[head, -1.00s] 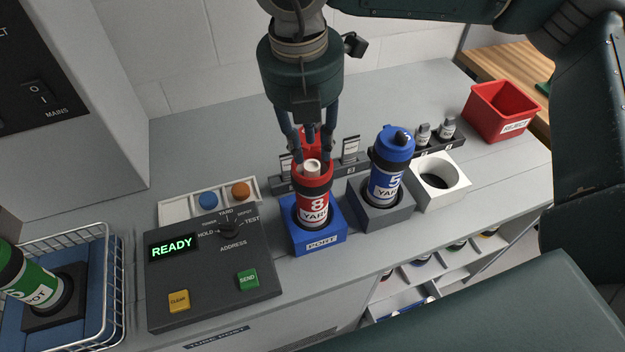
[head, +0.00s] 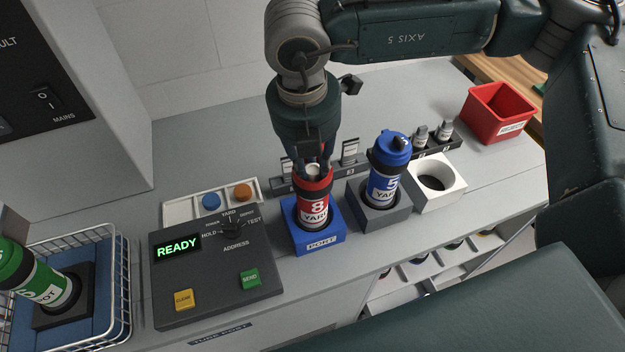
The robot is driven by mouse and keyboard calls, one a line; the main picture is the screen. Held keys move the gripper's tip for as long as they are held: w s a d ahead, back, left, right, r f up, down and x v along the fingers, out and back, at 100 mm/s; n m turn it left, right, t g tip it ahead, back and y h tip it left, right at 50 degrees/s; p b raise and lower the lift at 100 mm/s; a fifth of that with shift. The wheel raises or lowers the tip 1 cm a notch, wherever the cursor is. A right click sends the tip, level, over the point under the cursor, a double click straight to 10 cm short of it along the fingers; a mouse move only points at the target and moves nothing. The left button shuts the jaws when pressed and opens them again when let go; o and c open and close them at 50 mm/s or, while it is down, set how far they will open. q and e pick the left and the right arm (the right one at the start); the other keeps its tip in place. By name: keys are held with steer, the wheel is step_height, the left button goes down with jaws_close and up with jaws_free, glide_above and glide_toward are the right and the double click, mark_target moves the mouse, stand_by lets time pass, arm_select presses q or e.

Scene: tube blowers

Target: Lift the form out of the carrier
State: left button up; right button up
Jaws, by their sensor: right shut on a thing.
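The red carrier (head: 315,205), marked 8 and YARD, stands upright in the blue PORT block (head: 320,243). Its top is open, and the pale end of the rolled form (head: 313,169) shows just at its mouth. My right gripper (head: 316,165) points down right over the carrier's mouth, shut on the form's end. The form's lower part is hidden inside the carrier, and the gripper covers what is behind the mouth. My left gripper is not in view.
A blue carrier (head: 385,180) stands in a grey block close to the right, beside an empty white holder (head: 440,181). A READY control box (head: 210,275) is at left, near a wire basket (head: 122,290) with a green carrier. A red REJECT bin (head: 497,112) sits at back right.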

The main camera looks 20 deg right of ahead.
steer(key=shift+w+r, duration=0.1)
steer(key=shift+r, duration=0.3)
step_height(320, 180, up, 19)
steer(key=b, duration=0.4)
steer(key=shift+r, duration=0.15)
step_height(320, 180, up, 14)
steer(key=p, duration=1.1)
steer(key=shift+f+p, duration=0.2)
steer(key=shift+p, duration=0.15)
